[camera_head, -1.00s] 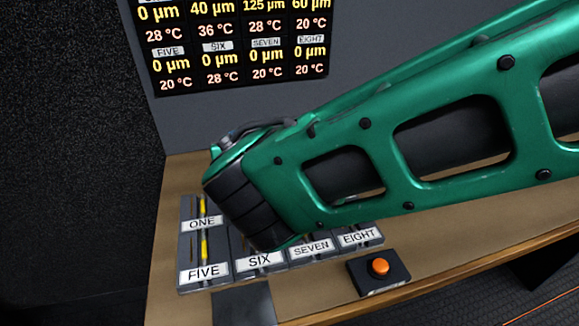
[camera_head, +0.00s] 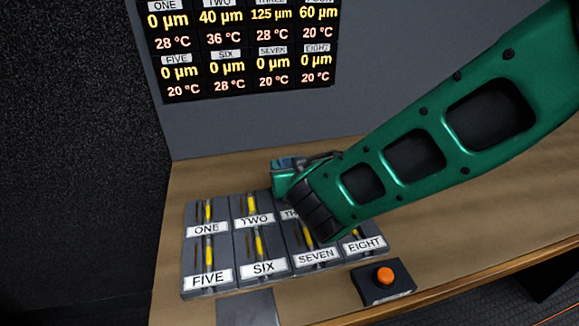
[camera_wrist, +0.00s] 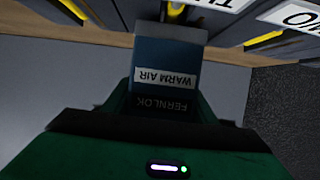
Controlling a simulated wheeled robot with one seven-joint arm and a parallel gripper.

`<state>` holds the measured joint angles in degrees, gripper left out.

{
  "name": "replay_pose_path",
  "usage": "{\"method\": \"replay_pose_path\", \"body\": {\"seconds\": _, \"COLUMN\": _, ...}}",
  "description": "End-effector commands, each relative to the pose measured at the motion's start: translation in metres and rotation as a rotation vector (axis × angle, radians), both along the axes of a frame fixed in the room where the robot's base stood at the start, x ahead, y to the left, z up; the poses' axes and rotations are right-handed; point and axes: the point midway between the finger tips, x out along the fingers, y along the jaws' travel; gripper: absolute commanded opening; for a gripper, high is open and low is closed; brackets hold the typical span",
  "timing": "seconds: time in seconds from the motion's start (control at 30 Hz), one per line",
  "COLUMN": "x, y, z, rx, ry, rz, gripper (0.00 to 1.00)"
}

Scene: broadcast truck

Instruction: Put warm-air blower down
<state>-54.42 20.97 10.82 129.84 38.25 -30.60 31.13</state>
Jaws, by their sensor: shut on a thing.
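The warm-air blower (camera_wrist: 165,72) is a dark blue block, labelled WARM AIR upside down in the wrist view. My gripper (camera_wrist: 165,110) is shut on it. The blower is near the back of the wooden desk (camera_head: 400,205), behind the labelled slots. I cannot tell whether its underside touches the desk.
Labelled slot units with yellow strips, such as FIVE (camera_head: 208,265) and SIX (camera_head: 262,255), stand at the desk's front left. A box with an orange button (camera_head: 385,276) sits to their right. A display panel (camera_head: 240,50) hangs on the back wall. The desk's right side looks clear.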

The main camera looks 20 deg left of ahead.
Motion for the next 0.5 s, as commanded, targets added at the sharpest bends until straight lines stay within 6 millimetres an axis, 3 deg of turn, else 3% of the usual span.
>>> {"method": "replay_pose_path", "body": {"seconds": 0.47, "x": 0.0001, "y": 0.0003, "z": -0.0083, "rx": 0.000, "ry": -0.002, "rz": 0.000, "gripper": 0.12}}
{"method": "replay_pose_path", "body": {"seconds": 0.5, "x": -0.0001, "y": 0.0002, "z": -0.0083, "rx": 0.001, "ry": -0.001, "rz": 0.000, "gripper": 0.61}}
